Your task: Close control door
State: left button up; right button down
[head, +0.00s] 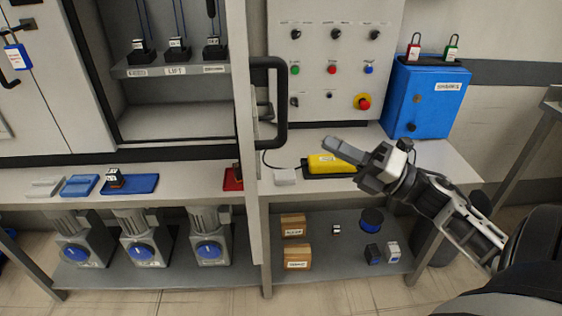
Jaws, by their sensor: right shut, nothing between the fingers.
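The control door (243,120) stands open, seen nearly edge-on as a tall pale panel swung out from the cabinet (178,132) at the left. Its black bar handle (282,105) is on the panel's right side. My right gripper (335,146) is shut and empty, to the right of the door and below and right of the handle, clear of both. Its fingers point left, above the yellow device (327,165) on the bench. My left gripper is not in view.
A button panel (332,70) and a blue lock box (420,98) stand at the back right. The bench (205,183) holds blue and red trays. Motors (144,240) and boxes (296,257) stand on the lower shelf.

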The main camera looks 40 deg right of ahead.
aim_at(274, 145)
jog(key=s+a+r+n+g+y+b, duration=0.15)
jog(key=s+r+n+g+y, duration=0.35)
jog(key=n+g, duration=0.9)
jog(key=shift+w+a+r+n+t+h+p, duration=0.1)
jog(key=shift+w+a+n+t+p, duration=0.6)
jog(key=shift+a, duration=1.2)
jog(key=shift+w+a+r+n+t+h+p, duration=0.2)
jog(key=shift+w+a+n+t, duration=0.5)
jog(key=shift+w+a, duration=0.85)
jog(key=shift+w+a+r+n+t+p, duration=0.1)
jog(key=shift+w+a+n+t+p, duration=0.55)
jog(key=shift+a, duration=1.6)
jog(key=shift+a+f, duration=0.1)
